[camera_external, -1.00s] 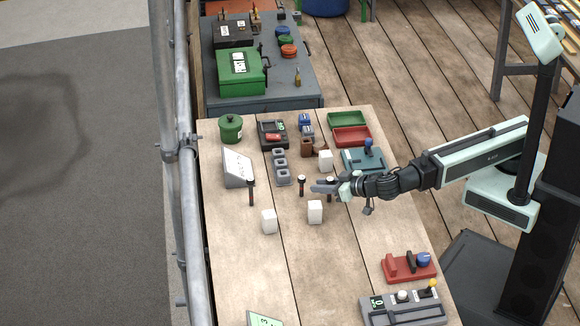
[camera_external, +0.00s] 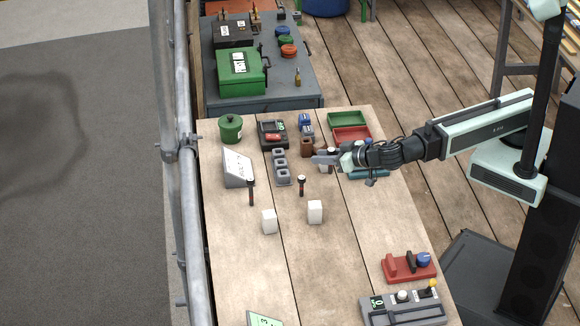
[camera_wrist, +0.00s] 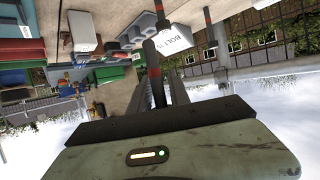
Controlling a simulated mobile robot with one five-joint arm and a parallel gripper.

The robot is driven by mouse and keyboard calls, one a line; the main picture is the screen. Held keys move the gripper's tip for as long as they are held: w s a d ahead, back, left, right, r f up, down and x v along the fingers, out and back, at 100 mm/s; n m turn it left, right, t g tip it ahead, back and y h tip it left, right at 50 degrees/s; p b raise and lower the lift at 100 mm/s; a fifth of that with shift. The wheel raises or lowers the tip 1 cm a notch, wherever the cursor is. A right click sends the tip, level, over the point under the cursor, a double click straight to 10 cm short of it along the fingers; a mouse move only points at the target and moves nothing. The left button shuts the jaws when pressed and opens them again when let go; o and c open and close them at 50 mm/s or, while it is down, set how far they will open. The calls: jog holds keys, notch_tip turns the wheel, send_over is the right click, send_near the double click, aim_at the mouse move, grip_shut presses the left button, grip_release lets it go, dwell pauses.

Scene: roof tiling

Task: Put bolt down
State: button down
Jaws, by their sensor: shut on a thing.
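My gripper (camera_external: 320,158) is above the far half of the wooden table, shut on a bolt. In the wrist view the held bolt (camera_wrist: 154,72) is a dark rod with a red band and a grey end, between the fingers (camera_wrist: 163,88). In the external view it is mostly hidden by the gripper.
Grey square holders (camera_external: 281,167) stand in a row left of my gripper. Two white blocks (camera_external: 315,211) (camera_external: 269,221) stand nearer the front. A brown cup (camera_external: 307,148) is close beside the fingers. Red and green trays (camera_external: 347,119) lie behind. The table's middle front is clear.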

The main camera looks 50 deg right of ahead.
notch_tip(320, 180, up, 3)
jog(key=shift+f+p, duration=0.1)
jog(key=shift+p, duration=0.6)
jog(key=a+r+b+x, duration=0.1)
jog(key=a+b+x, duration=0.15)
jog(key=x, duration=0.55)
jog(key=w+d+f+h+b, duration=0.1)
jog(key=w+d+f+b, duration=0.1)
jog(key=w+d, duration=0.6)
jog(key=shift+m, duration=0.4)
jog(key=f+b, duration=0.9)
jog(key=shift+w+a+f, duration=0.1)
jog(key=shift+a+f, duration=0.15)
jog(key=shift+f, duration=0.05)
jog(key=c, duration=1.2)
grip_release()
jog(key=shift+d, duration=0.1)
